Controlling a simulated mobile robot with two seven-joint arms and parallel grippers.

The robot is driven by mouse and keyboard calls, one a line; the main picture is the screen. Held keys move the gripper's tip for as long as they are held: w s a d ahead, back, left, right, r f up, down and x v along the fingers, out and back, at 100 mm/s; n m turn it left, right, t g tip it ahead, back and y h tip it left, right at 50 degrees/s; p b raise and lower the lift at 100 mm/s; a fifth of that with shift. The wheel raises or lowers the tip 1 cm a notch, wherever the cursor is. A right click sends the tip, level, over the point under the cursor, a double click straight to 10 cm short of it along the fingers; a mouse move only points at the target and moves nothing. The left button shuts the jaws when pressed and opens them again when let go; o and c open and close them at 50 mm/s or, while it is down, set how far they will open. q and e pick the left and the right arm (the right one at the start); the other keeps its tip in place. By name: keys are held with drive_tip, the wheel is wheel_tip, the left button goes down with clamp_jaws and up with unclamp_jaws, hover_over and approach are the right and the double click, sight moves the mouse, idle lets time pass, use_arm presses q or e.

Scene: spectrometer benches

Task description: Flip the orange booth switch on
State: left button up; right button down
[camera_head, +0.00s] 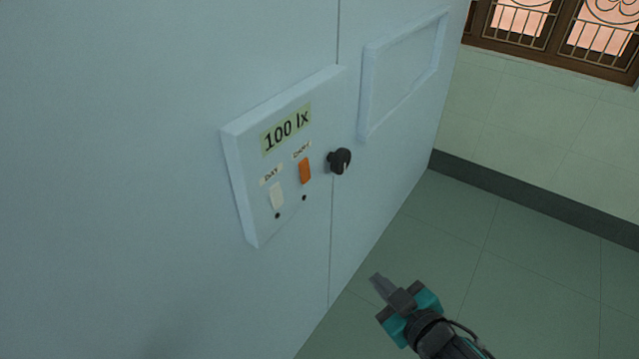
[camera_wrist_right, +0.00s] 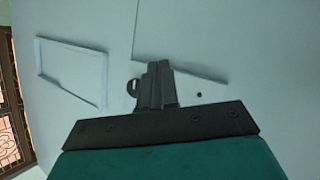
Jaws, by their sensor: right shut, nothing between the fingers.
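The orange switch (camera_head: 305,171) sits on a raised panel (camera_head: 243,187) on the pale blue booth wall, under a small label that is hard to read. A white switch (camera_head: 277,196) labelled DAY is to its left. A small dark dot shows under each switch. My right gripper (camera_head: 377,283) is shut and empty, below and to the right of the panel, apart from it. In the right wrist view the closed fingers (camera_wrist_right: 157,70) point at the wall and hide most of the panel, including the orange switch. My left gripper is not in view.
A black knob (camera_head: 340,161) sticks out just right of the panel; part of it shows beside the fingers in the wrist view (camera_wrist_right: 131,88). The panel's display (camera_head: 286,130) reads 100 lx. A framed rectangle (camera_head: 402,75) is farther right. The green floor (camera_head: 460,235) is clear.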

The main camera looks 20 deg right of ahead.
drive_tip(key=w+d+r+n+y+b, duration=0.1)
drive_tip(key=w+r+n+y, duration=0.2)
drive_tip(key=r+n, duration=0.3)
drive_tip(key=w+d+r+n+y+b, duration=0.1)
drive_tip(key=w+r+n+y, duration=0.3)
drive_tip(key=n, duration=0.9)
wheel_tip(320, 180, up, 3)
drive_tip(key=shift+w+d+r+n+g+y, duration=0.15)
drive_tip(key=shift+w+d+n+g+y, duration=0.1)
drive_tip(key=shift+n+g+y, duration=0.2)
drive_tip(key=shift+w+a, duration=0.1)
drive_tip(key=shift+a, duration=0.05)
approach(307, 178)
drive_tip(key=x, duration=0.7)
